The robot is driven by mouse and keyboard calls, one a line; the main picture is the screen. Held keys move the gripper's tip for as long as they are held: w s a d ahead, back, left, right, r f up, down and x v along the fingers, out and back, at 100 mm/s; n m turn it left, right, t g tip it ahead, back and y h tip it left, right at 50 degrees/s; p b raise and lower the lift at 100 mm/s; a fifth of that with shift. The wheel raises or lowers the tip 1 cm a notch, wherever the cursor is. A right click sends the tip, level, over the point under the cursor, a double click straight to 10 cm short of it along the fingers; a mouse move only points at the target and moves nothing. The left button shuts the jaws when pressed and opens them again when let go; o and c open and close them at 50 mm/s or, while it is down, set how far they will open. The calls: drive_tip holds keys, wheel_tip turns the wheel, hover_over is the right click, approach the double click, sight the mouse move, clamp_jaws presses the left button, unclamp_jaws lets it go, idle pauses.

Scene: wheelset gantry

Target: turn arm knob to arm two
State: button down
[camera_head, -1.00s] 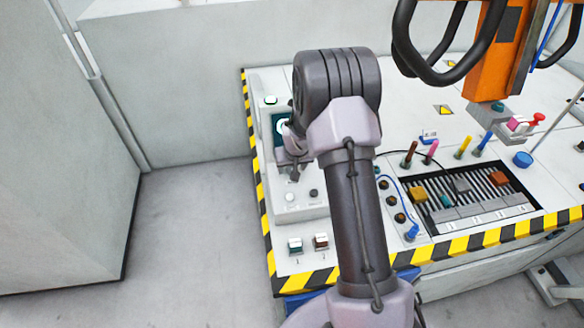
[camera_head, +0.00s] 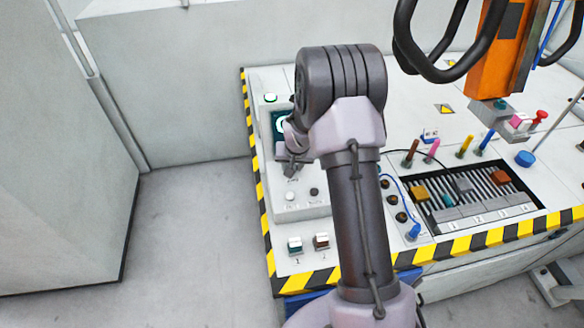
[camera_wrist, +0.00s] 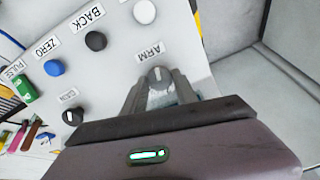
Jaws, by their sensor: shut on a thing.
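The arm knob (camera_wrist: 158,75) is a small grey knob with a light pointer line, on a pale panel beside the label ARM (camera_wrist: 150,52) in the wrist view. My gripper (camera_wrist: 159,86) is shut on it, with one finger on each side. In the head view my gripper (camera_head: 291,166) is at the left part of the white console, and the knob is hidden there behind my gripper and wrist. I cannot read any position numbers around the knob.
In the wrist view, a black BACK button (camera_wrist: 96,41), a white button (camera_wrist: 144,12), a blue ZERO button (camera_wrist: 54,67) and another dark knob (camera_wrist: 73,115) are nearby. In the head view, an orange hanging unit (camera_head: 497,55) stands over the right of the console (camera_head: 420,90).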

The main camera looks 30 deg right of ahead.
drive_tip(key=m+b, duration=0.2)
drive_tip(key=m, duration=0.4)
drive_tip(key=shift+s, duration=0.1)
drive_tip(key=shift+m, duration=0.3)
idle(0.4)
drive_tip(key=c, duration=1)
unclamp_jaws()
drive_tip(key=shift+o, duration=0.2)
drive_tip(key=shift+r, duration=0.1)
drive_tip(key=p+v, duration=0.4)
drive_tip(key=v, duration=1.3)
drive_tip(key=shift+s+d, duration=0.15)
drive_tip(key=shift+s, duration=0.05)
